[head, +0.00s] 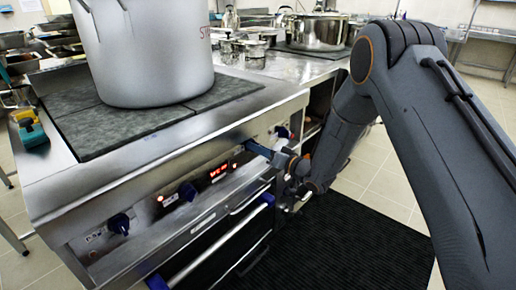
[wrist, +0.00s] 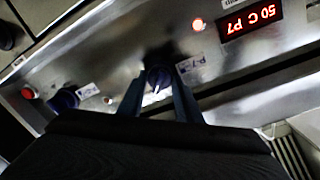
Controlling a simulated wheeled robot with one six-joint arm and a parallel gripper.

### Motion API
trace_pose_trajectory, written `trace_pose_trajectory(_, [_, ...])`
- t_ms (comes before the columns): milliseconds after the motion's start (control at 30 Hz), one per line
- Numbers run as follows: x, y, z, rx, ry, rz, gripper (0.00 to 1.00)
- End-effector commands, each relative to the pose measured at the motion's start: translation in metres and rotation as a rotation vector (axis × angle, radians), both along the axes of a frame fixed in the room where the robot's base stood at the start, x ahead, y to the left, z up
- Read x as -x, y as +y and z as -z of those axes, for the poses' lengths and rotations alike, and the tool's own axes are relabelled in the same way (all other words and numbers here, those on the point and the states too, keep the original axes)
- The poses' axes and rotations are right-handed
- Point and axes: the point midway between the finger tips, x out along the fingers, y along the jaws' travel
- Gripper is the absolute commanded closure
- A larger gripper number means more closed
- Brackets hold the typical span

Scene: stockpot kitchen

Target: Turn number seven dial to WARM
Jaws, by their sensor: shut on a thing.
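The stove's front control panel (head: 165,200) carries several dark blue dials. In the wrist view, a dark dial (wrist: 158,80) sits between the two fingers of my gripper (wrist: 160,92), which are shut on it. A small label reading like P-7 (wrist: 190,66) is beside this dial. A white pointer line on the dial points toward the bottom of the wrist view; I cannot read any WARM mark. In the head view my gripper (head: 258,149) reaches the panel just right of the red display (head: 219,172), and hides the held dial.
In the wrist view a lit display reads about 50 C P7 (wrist: 251,18). Another dial (wrist: 64,99) is to the left. A big stockpot (head: 150,50) stands on the stove top. A black mat (head: 350,250) covers the floor.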

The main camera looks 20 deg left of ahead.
Motion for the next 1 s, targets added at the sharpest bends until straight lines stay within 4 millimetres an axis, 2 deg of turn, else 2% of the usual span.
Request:
trace_pose_trajectory(400, [-0.001, -0.0008, 0.0, -0.062, 0.15, 0.001, 0.91])
trace_pose_trajectory(900, [-0.0012, -0.001, 0.0001, -0.068, 0.164, 0.002, 0.91])
trace_pose_trajectory(933, [-0.0012, -0.001, 0.0001, -0.068, 0.164, 0.002, 0.65])
trace_pose_trajectory(1000, [-0.0011, -0.0008, 0.0001, -0.068, 0.164, 0.002, 0.53])
